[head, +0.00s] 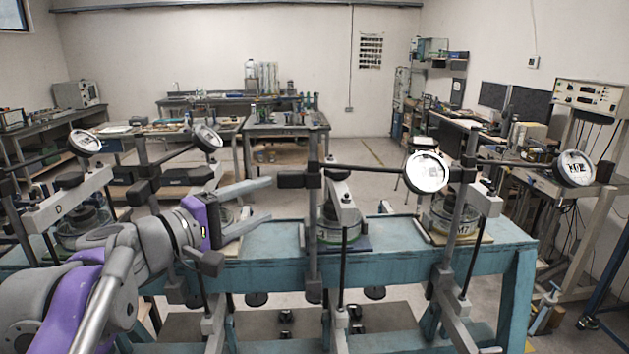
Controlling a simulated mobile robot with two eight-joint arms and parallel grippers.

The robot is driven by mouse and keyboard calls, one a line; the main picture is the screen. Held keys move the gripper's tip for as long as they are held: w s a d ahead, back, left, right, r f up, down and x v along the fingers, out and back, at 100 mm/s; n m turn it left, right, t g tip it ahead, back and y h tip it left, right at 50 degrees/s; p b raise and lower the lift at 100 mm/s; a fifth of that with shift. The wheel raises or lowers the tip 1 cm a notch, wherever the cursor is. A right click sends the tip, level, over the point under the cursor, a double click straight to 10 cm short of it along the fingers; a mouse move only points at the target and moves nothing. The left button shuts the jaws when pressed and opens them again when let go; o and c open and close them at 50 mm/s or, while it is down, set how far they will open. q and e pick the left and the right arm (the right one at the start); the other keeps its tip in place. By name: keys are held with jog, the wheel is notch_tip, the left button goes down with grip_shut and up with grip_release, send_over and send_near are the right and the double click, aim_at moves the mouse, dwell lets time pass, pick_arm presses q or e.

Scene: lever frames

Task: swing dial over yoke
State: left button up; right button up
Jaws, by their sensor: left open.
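Several lever frames stand along a blue-green bench. The middle one has a dark post (313,230) with a horizontal rod and a round white dial (427,172) at the rod's right end. Other dials on rods show at the right (576,168), at left centre (207,138) and at far left (84,142). Pale grey lever arms (342,203) reach over round weights on the bench. I cannot tell which part is the yoke. My left gripper (264,200) is open and empty, fingers pointing right, left of the middle post and apart from it. My right gripper is out of view.
The blue bench (275,262) crosses the front, with hanging rods and pads below it. The upright posts and dial rods stand close around my left arm. Workbenches (285,122) line the back; a desk with monitors (525,103) is at right. Open floor lies behind the bench.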

aim_at(300, 175)
pick_arm(q)
jog(key=shift+w+r+t, duration=0.3)
jog(key=shift+w+r, duration=0.2)
jog(key=shift+r, duration=0.15)
jog(key=shift+w+d+r, duration=0.15)
jog(key=shift+w+d, duration=0.05)
jog(key=shift+d, duration=0.05)
jog(key=x, duration=0.9)
jog(key=shift+w+d+p, duration=0.15)
jog(key=shift+d+p, duration=0.2)
jog(key=shift+p, duration=0.05)
grip_shut()
